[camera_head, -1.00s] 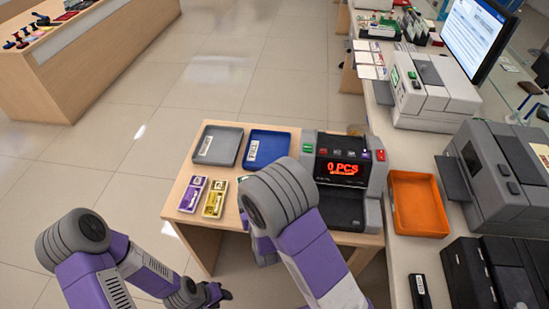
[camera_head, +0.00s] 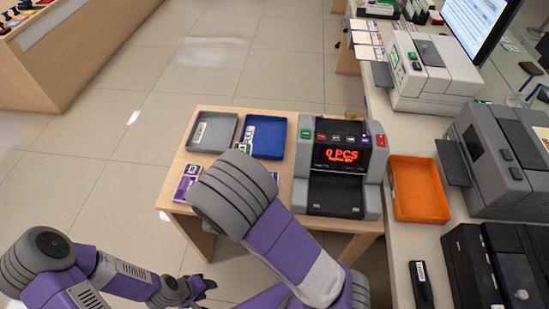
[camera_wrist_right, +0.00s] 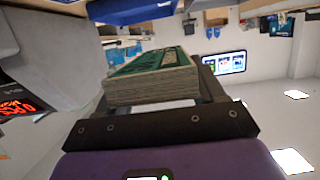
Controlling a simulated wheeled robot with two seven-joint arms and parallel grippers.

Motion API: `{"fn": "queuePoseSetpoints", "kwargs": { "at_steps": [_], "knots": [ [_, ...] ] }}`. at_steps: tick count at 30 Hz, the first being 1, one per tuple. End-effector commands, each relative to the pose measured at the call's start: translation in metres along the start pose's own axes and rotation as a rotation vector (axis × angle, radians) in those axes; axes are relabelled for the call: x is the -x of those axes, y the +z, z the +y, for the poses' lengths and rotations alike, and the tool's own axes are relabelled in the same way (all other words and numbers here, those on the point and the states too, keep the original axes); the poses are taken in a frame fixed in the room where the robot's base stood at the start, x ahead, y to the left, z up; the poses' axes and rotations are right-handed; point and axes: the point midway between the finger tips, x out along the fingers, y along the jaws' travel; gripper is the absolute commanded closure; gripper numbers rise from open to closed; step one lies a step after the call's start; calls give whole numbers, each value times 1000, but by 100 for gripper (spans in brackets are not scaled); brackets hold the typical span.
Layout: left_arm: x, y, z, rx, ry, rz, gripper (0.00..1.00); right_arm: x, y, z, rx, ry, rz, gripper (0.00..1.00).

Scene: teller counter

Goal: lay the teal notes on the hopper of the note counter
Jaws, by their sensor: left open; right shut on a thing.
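The teal notes (camera_wrist_right: 152,82) are a thick banded stack, gripped between the fingers of my right gripper (camera_wrist_right: 158,96) in the right wrist view. My left gripper (camera_head: 203,287) is open at the lower left, away from the table.
A grey tray (camera_head: 213,132) and a blue tray (camera_head: 270,137) lie at the table's back. Purple notes (camera_head: 186,183) lie at the left edge. An orange tray (camera_head: 418,190) sits right of the counter. More machines (camera_head: 512,150) line the right-hand desk.

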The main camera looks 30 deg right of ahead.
Motion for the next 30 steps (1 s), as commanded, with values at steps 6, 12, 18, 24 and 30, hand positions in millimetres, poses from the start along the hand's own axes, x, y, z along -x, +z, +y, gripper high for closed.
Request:
{"fn": "queuePoseSetpoints", "kwargs": {
  "at_steps": [6,12,18,24,30],
  "knots": [
    [-10,0,-4,0,0,0,57,-4,17,6,-13,58,1,64],
    [-26,-1,-10,0,0,0,57,-15,52,6,-13,57,1,64],
    [-30,-1,-12,0,0,0,57,-19,65,6,-14,55,1,64],
    [-43,-2,-16,0,0,0,57,-28,92,6,-14,56,1,64],
    [-42,-2,-16,0,0,0,57,-28,94,6,-17,55,2,64]
  ]
}}
